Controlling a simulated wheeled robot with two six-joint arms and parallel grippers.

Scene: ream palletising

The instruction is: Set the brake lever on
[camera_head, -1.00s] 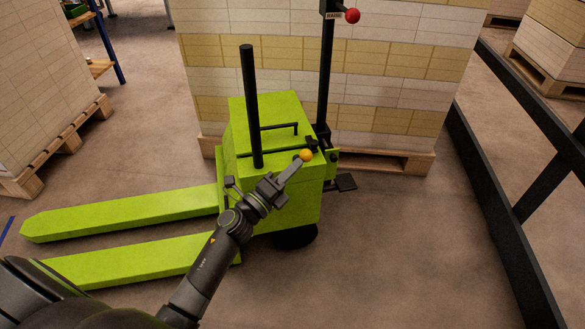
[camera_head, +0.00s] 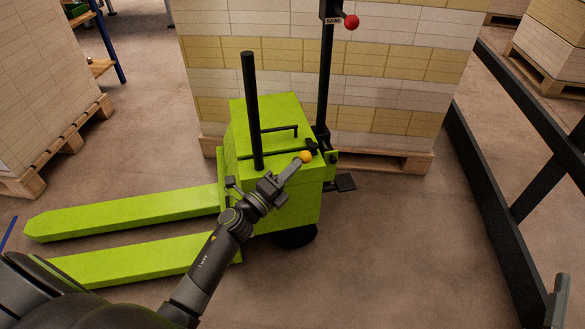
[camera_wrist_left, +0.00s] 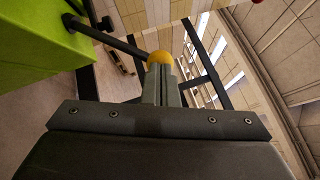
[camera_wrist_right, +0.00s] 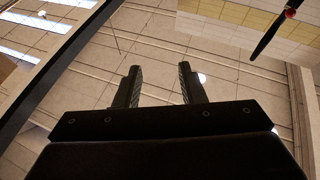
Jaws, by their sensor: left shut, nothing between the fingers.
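The brake lever is a thin black rod ending in a yellow ball knob (camera_head: 305,157), on the top of the lime-green pallet truck (camera_head: 270,180). My left gripper (camera_head: 299,164) is shut and empty, its fingertips right at the knob. In the left wrist view, the yellow knob (camera_wrist_left: 160,58) shows just beyond the closed fingertips (camera_wrist_left: 161,72), which cover its lower part; I cannot tell if they touch. The black rod (camera_wrist_left: 105,38) runs from the knob to the green body. My right gripper (camera_wrist_right: 158,75) is open and empty, away from the truck.
A second lever with a red knob (camera_head: 351,22) stands on the black mast (camera_head: 326,75). A black upright post (camera_head: 252,110) rises from the truck. A pallet of stacked reams (camera_head: 400,90) is behind, and a black rail (camera_head: 490,190) runs at right.

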